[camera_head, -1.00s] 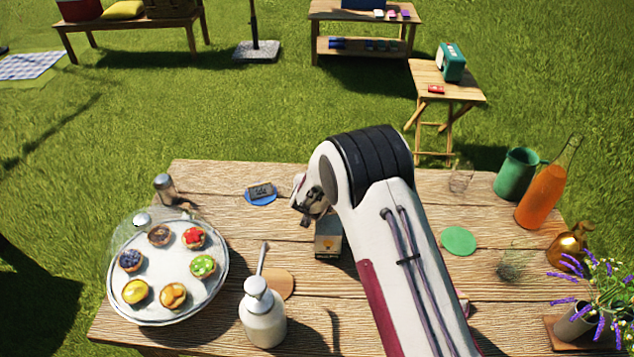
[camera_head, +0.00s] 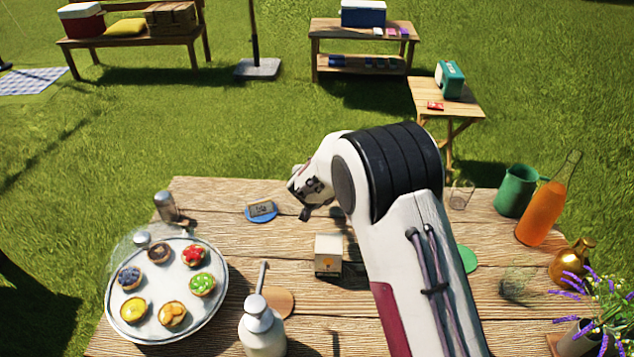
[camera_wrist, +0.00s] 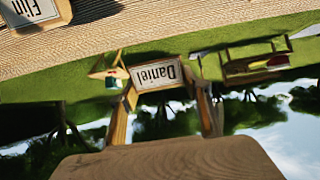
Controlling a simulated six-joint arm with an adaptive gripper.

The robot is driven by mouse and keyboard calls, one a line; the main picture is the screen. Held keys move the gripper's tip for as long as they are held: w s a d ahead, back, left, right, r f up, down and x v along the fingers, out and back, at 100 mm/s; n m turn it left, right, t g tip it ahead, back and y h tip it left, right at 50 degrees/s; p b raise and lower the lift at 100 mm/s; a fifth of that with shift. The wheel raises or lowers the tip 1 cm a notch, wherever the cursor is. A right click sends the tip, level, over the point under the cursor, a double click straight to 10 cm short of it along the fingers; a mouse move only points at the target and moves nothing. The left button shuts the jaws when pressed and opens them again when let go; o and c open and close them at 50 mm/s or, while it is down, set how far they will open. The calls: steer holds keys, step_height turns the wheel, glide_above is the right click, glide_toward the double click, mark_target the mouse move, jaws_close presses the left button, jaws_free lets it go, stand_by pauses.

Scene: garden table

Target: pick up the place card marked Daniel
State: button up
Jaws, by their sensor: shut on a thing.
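The place card marked Daniel (camera_wrist: 158,75) shows upside down in the wrist view, between the two fingertips of my gripper (camera_wrist: 162,90). My gripper is shut on it and holds it up, with grass and trees behind it. In the head view my gripper (camera_head: 305,210) is above the far middle of the table; the card cannot be made out there. Another card, marked Elin (camera_wrist: 34,10), lies at the upper left of the wrist view on the wooden table, clear of my fingers.
A small pale box (camera_head: 328,256) stands below my gripper. A blue coaster (camera_head: 261,212) with a small dark thing lies to its left. A pastry tray (camera_head: 167,290), shaker (camera_head: 167,206) and white pump bottle (camera_head: 263,329) are at left. A green jug (camera_head: 514,190) and orange bottle (camera_head: 540,213) are at right.

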steer(key=shift+r, duration=0.6)
